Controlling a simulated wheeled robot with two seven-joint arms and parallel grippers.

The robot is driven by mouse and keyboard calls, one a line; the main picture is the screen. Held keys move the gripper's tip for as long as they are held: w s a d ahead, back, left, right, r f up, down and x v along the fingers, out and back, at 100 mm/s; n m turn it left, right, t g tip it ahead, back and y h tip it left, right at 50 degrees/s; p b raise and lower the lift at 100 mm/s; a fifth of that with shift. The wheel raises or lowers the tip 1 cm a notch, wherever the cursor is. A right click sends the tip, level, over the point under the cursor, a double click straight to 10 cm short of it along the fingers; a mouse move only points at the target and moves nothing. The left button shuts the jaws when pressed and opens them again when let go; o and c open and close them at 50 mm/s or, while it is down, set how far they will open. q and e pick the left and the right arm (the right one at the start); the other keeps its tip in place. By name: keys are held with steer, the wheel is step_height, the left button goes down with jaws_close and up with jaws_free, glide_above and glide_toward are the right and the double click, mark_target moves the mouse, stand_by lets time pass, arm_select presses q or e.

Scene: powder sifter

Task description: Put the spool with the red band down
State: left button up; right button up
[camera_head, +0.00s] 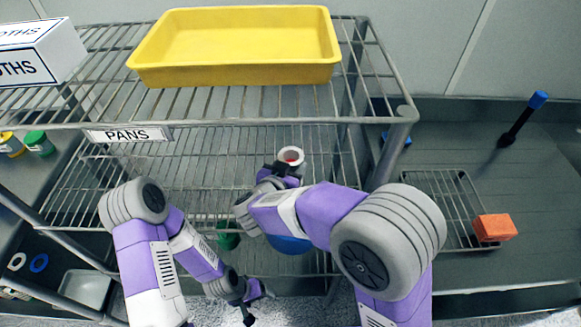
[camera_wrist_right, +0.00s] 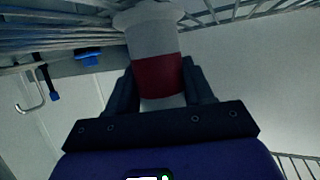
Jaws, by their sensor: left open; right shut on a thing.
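The spool with the red band (camera_head: 290,156) is white with a dark red band, seen from above in the head view. In the right wrist view the spool (camera_wrist_right: 156,76) stands between the fingers of my right gripper (camera_wrist_right: 162,92), which is shut on it. My right gripper (camera_head: 282,170) is over the middle wire shelf, below the top shelf's front edge. I cannot tell whether the spool touches the shelf. My left gripper (camera_head: 247,302) is open and empty, low at the front of the rack.
A yellow tray (camera_head: 235,75) and a white box (camera_head: 40,52) sit on the top shelf, above a PANS label (camera_head: 127,134). Yellow and green spools (camera_head: 38,142) stand at the left. An orange block (camera_head: 494,228) lies by a wire rack (camera_head: 440,198) at the right. The middle shelf (camera_head: 110,185) has bare room.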

steer(key=o, duration=1.2)
steer(key=shift+f, duration=0.1)
steer(key=p+v, duration=0.3)
steer(key=v, duration=0.9)
